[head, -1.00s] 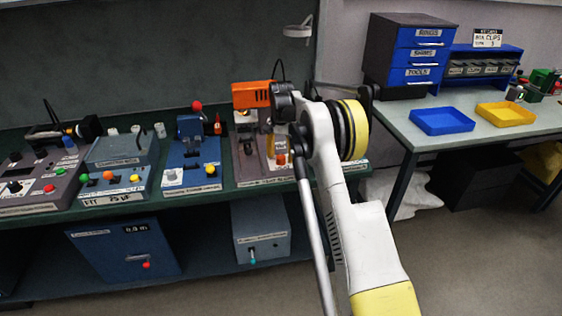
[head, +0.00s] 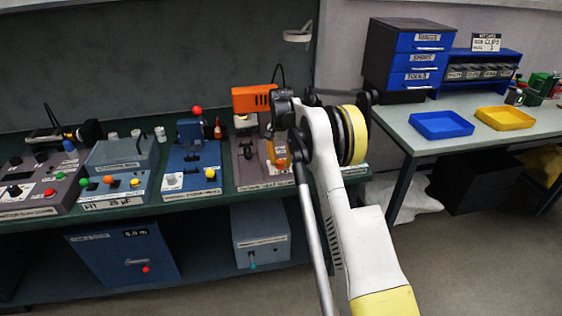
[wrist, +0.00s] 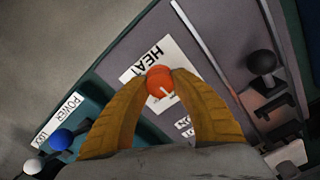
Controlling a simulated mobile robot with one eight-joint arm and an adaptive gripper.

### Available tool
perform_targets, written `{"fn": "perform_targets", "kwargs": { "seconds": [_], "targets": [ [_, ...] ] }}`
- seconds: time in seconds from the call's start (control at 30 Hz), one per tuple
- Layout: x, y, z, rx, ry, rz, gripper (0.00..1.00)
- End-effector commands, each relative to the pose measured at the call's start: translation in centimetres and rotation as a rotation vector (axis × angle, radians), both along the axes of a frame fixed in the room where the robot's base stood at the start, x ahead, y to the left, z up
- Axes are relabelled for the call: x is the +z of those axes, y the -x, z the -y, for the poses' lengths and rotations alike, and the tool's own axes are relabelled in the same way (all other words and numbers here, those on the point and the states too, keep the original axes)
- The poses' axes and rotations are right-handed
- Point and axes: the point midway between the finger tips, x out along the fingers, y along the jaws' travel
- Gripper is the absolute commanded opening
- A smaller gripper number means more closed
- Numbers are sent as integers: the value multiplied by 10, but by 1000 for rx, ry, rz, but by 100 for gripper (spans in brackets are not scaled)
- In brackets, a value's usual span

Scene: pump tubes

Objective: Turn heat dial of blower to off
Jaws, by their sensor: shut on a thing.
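The heat dial is an orange-red round knob (wrist: 160,83) with a white pointer mark, in the wrist view beside a white label reading "HEAT". My gripper (wrist: 161,80) has its two tan fingers closed around the knob, one on each side. In the head view my gripper (head: 279,158) is at the front of the blower station, and my arm hides part of it. The blower (head: 252,97) has an orange upper body on a grey stand. The knob's pointer aims down and to the right in the wrist view; the nearby label text is partly covered.
A black knob (wrist: 262,62) on the same panel stands to the right in the wrist view. A blue knob (wrist: 61,139) and a white knob (wrist: 33,166) are at lower left. A blue station (head: 190,160) is left of the blower on the bench.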

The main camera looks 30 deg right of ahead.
Motion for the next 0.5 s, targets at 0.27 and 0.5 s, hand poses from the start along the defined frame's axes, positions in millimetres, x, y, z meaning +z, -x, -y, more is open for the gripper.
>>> {"fn": "perform_targets", "kwargs": {
  "seconds": [0.27,0.5],
  "targets": [
    [2,0,0,200,1,1,0],
    [2,0,0,407,1,1,0]
  ]
}}
